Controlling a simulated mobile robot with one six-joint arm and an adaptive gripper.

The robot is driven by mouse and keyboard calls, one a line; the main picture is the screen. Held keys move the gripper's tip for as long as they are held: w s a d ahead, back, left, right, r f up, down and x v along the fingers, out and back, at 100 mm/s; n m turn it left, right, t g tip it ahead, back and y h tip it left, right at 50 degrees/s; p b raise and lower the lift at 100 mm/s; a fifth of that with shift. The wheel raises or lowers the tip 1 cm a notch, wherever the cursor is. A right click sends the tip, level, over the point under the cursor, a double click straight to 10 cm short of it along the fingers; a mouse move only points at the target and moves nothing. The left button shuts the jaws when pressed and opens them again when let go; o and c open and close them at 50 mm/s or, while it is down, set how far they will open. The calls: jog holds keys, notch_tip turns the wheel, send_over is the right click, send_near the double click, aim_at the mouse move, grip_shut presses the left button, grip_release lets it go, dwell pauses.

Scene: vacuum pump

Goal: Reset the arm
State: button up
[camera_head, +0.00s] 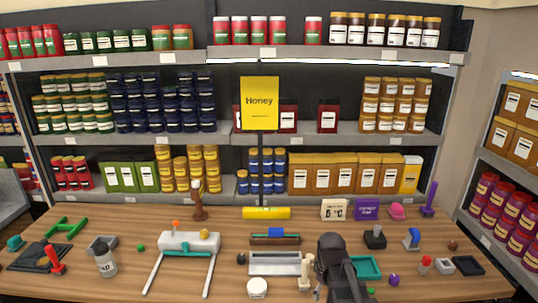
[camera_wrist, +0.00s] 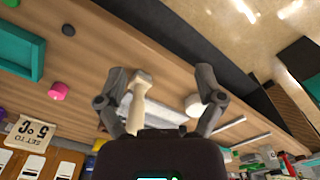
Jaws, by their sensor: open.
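My gripper (camera_wrist: 162,84) is open in the wrist view, its two dark fingers spread wide with nothing held. A beige handle-shaped piece (camera_wrist: 138,105) shows beyond and between the fingers, closer to the left one; I cannot tell its exact distance, but no grip on it is visible. In the head view the same kind of beige piece (camera_head: 306,272) stands on the wooden table (camera_head: 130,262), just left of my dark arm (camera_head: 336,262). My arm is over the front of the table, and its fingertips are not clear there.
A grey tray (camera_head: 275,263) and a white round jar (camera_head: 257,287) are left of my arm. A teal tray (camera_head: 367,267) is close on its right. A white device with long legs (camera_head: 189,242) stands further left. Stocked shelves (camera_head: 300,138) rise behind the table.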

jog(key=shift+s+d+f+m+b, duration=0.1)
jog(key=shift+s+f+m+b, duration=0.05)
jog(key=shift+s+m, duration=1)
jog(key=shift+s+a+f+m+b, duration=0.15)
jog(key=shift+s+m, duration=0.55)
jog(key=shift+m, duration=0.75)
jog(key=shift+s+d+f+m+b, duration=0.2)
jog(key=shift+s+m, duration=0.75)
jog(key=shift+m, duration=0.35)
